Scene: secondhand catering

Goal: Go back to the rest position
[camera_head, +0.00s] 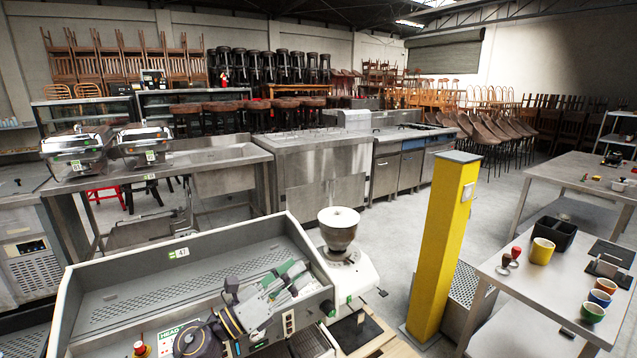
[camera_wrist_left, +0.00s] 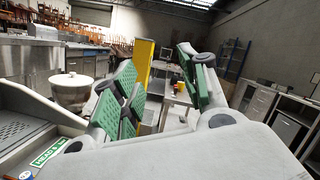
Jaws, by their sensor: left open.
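My left gripper (camera_head: 294,277) is over the right end of the large grey coffee machine (camera_head: 100,290), low in the head view, its fingers pointing right toward the grinder. In the left wrist view my left gripper (camera_wrist_left: 160,78) has its two green-padded fingers spread apart with nothing between them. My right gripper is in neither view.
The white grinder (camera_head: 352,270) with its hopper stands close to the right of my left gripper. A yellow post (camera_head: 441,250) rises beyond it. A steel table (camera_head: 515,275) at right carries cups and a black bin (camera_head: 556,233). Clear floor lies behind the post.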

